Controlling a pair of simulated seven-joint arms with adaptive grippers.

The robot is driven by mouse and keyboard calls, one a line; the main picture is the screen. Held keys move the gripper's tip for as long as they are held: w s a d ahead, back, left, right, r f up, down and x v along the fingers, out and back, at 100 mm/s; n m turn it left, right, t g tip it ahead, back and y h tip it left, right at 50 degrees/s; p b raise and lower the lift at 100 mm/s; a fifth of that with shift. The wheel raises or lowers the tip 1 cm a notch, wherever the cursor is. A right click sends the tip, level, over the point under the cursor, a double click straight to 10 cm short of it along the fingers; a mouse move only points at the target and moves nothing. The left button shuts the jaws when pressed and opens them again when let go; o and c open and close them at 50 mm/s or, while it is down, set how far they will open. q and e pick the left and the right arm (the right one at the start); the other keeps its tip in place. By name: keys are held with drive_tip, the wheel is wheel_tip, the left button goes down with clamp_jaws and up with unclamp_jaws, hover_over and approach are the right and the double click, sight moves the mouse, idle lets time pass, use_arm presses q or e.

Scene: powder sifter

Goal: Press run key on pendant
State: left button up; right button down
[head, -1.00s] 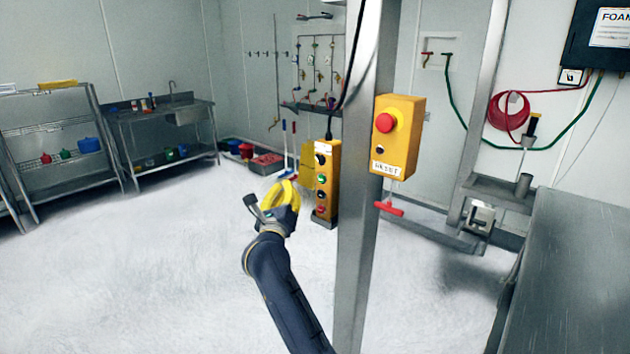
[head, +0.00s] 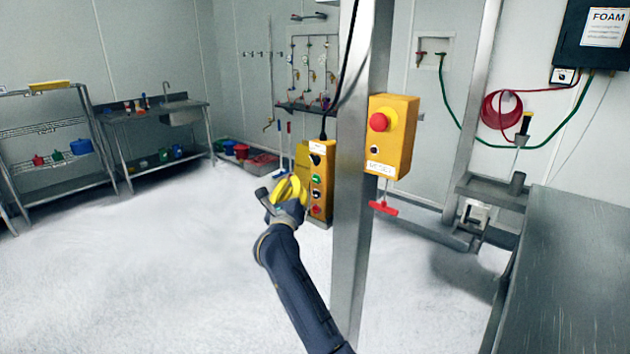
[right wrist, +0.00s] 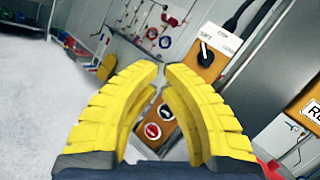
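The yellow pendant (head: 321,207) hangs beside the steel post in the head view, with a black knob, a green button (head: 316,180), a black button and a red button on its face. I cannot read which is the run key. My right gripper (head: 290,189) is just left of the pendant; contact cannot be told. In the right wrist view its yellow fingers (right wrist: 163,69) are brought together at the tips and hold nothing. The pendant's knob (right wrist: 205,54) shows right of the tips, and its red button (right wrist: 153,131) shows between the fingers. The green button is hidden there. My left gripper is out of view.
The steel post (head: 357,230) stands right of the pendant and carries a yellow box (head: 398,140) with a red mushroom button. A red T-handle (head: 384,208) hangs below it. A steel table (head: 575,270) is at the right. The white floor at the left is open.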

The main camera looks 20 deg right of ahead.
drive_tip(key=shift+w+d, duration=0.55)
drive_tip(key=shift+d, duration=0.4)
drive_tip(key=shift+w+d, duration=0.55)
drive_tip(key=shift+d, duration=0.35)
drive_tip(key=shift+w+d, duration=0.45)
drive_tip(key=shift+d, duration=0.35)
idle(1.3)
drive_tip(key=shift+a, duration=0.1)
drive_tip(key=shift+s+a, duration=0.45)
drive_tip(key=shift+a, duration=0.2)
drive_tip(key=shift+a, duration=0.15)
idle(0.3)
drive_tip(key=shift+s+a, duration=0.4)
drive_tip(key=shift+a, duration=0.3)
drive_tip(key=shift+s+a, duration=0.45)
drive_tip(key=shift+a, duration=0.2)
drive_tip(key=shift+s+a, duration=0.4)
drive_tip(key=shift+a, duration=0.3)
